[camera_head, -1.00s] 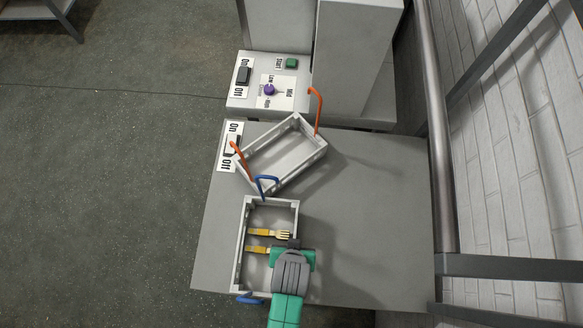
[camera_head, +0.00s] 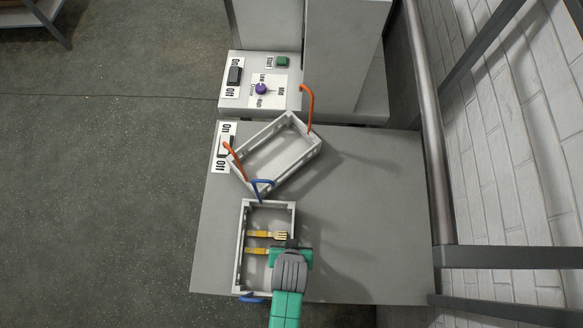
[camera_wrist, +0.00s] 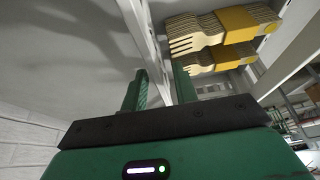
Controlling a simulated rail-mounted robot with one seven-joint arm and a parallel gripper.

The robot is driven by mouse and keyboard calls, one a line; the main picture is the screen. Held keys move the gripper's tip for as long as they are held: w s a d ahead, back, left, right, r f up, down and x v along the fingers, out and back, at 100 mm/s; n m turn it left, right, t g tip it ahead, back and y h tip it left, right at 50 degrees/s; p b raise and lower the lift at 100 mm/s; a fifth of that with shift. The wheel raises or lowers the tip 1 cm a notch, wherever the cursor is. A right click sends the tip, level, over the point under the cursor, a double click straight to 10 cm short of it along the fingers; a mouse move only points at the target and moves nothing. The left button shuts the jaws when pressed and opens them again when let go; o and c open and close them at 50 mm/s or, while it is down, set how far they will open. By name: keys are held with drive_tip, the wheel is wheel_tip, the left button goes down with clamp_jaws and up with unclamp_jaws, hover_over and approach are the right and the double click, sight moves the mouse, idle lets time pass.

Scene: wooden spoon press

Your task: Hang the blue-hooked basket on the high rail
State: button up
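The light grey blue-hooked basket (camera_head: 240,262) stands on the grey table. It has one blue hook (camera_head: 262,186) at its far end and another (camera_head: 252,298) at its near end. Yellow-banded wooden forks (camera_head: 265,235) lie inside; they also show in the wrist view (camera_wrist: 225,30). My gripper (camera_head: 291,243) is at the basket's right wall. In the wrist view its two green fingers (camera_wrist: 160,92) are on either side of that wall (camera_wrist: 156,40), but I cannot tell whether they press on it. The high rail cannot be clearly identified.
A second grey basket (camera_head: 318,146) with orange hooks stands just beyond, turned at an angle and close to the blue hook. Behind are a control panel (camera_head: 262,90) and the grey machine (camera_head: 345,60). A metal pipe (camera_head: 428,110) runs along the right. The table's right side (camera_head: 375,215) is clear.

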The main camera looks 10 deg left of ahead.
drive_tip(key=p+v, duration=0.6)
drive_tip(key=shift+f, duration=0.15)
drive_tip(key=w+r+t, duration=0.3)
drive_tip(key=w+r, duration=0.5)
drive_tip(key=r, duration=0.3)
drive_tip(key=w+r+t, duration=0.3)
drive_tip(key=w+r, duration=0.4)
drive_tip(key=r, duration=0.5)
drive_tip(key=w+r+t, duration=0.3)
drive_tip(key=w+r, duration=0.5)
drive_tip(key=r, duration=0.3)
wheel_tip(320, 180, up, 19)
drive_tip(key=w+t, duration=0.1)
drive_tip(key=t, duration=0.4)
drive_tip(key=s+r+t, duration=0.3)
drive_tip(key=s+r, duration=0.2)
drive_tip(key=r, duration=0.7)
drive_tip(key=s+d+r+t, duration=0.1)
drive_tip(key=s+r+t, duration=0.2)
drive_tip(key=r, duration=1)
drive_tip(key=shift+s+m+t, duration=0.3)
drive_tip(key=shift+s+m, duration=0.1)
drive_tip(key=shift+s, duration=0.85)
